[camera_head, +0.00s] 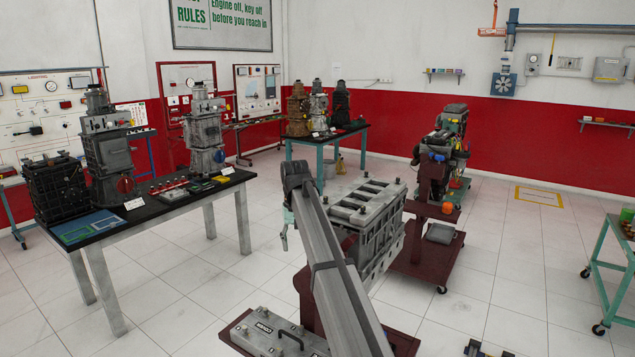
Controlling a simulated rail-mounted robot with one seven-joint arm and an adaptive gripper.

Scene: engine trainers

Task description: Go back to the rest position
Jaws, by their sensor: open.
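My grey arm rises from the bottom middle of the head view and bends over at a dark joint. My gripper (285,232) hangs below that joint, small and mostly hidden behind the arm, and its jaws are open. I see nothing held in it. It appears just left of a grey engine block (366,215) on a dark red stand; I cannot tell how far apart they are in depth.
A dark-topped table (175,212) with several engine models stands left. A teal table (330,135) with more engines is at the back. Another engine on a red stand (437,150) is behind the block. A green cart (612,262) is right.

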